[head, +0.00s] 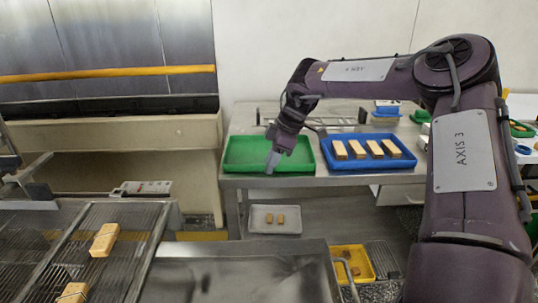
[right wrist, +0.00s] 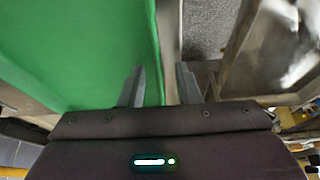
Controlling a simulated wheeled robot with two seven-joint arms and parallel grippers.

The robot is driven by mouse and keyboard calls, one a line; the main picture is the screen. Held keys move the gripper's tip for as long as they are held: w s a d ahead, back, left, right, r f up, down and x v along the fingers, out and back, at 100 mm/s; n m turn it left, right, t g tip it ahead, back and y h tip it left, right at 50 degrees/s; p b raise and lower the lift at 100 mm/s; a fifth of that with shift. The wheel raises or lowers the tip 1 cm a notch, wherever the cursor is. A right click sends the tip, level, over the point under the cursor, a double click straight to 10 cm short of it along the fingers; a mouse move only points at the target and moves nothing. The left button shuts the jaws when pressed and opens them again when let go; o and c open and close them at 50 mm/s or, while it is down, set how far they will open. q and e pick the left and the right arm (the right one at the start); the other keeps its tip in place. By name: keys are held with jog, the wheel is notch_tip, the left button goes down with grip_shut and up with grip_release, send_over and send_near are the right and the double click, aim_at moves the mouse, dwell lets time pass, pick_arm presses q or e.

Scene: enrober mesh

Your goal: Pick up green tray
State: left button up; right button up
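The green tray (head: 243,154) is empty and lies on the steel table, left of the blue tray, in the head view. My right gripper (head: 272,162) reaches down at the tray's near side, right of its middle. In the right wrist view, the green tray (right wrist: 85,50) fills the left side. The fingers of my right gripper (right wrist: 160,82) are apart, with the tray's edge running into the gap between them. I cannot tell whether either finger touches the tray. My left gripper is not in view.
The blue tray (head: 375,164) with several pale bars stands close on the right. A wire rack is behind the trays. A grey tray (head: 262,218) and a yellow bin (head: 352,259) are lower down. A mesh conveyor (head: 128,222) with bars is at front left.

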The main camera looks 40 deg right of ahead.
grip_shut()
